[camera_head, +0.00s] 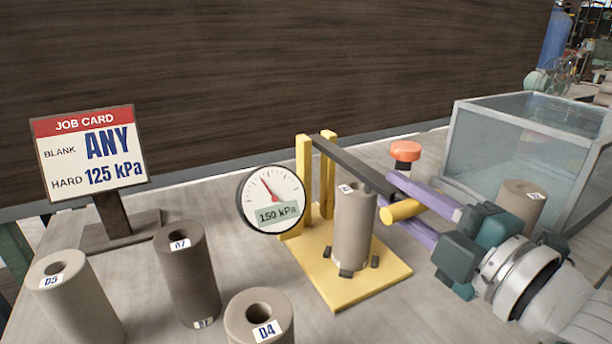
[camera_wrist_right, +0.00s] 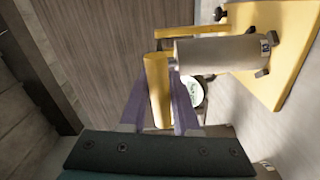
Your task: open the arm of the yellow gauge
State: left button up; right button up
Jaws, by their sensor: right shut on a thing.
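The yellow gauge has a yellow base plate (camera_head: 388,280), two yellow posts and a dark arm (camera_head: 350,163) that slopes down to the right over the top of a grey-brown clay blank (camera_head: 353,225). The blank stands upright between small dark pegs on the plate. The arm ends in a yellow handle (camera_head: 402,210). My right gripper (camera_head: 400,208) is shut on this handle, its purple fingers on either side. The wrist view also shows the handle (camera_wrist_right: 156,85) between the fingers, beside the blank (camera_wrist_right: 215,53). The round dial (camera_head: 270,196) shows 150 kPa. My left gripper is out of view.
A job card (camera_head: 92,150) reads blank ANY, hard 125 kPa. A red-orange button (camera_head: 405,151) stands behind the handle. A clear-walled bin (camera_head: 515,140) holding a blank (camera_head: 522,203) is close to my right gripper.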

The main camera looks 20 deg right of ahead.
grip_shut()
dwell(0.8)
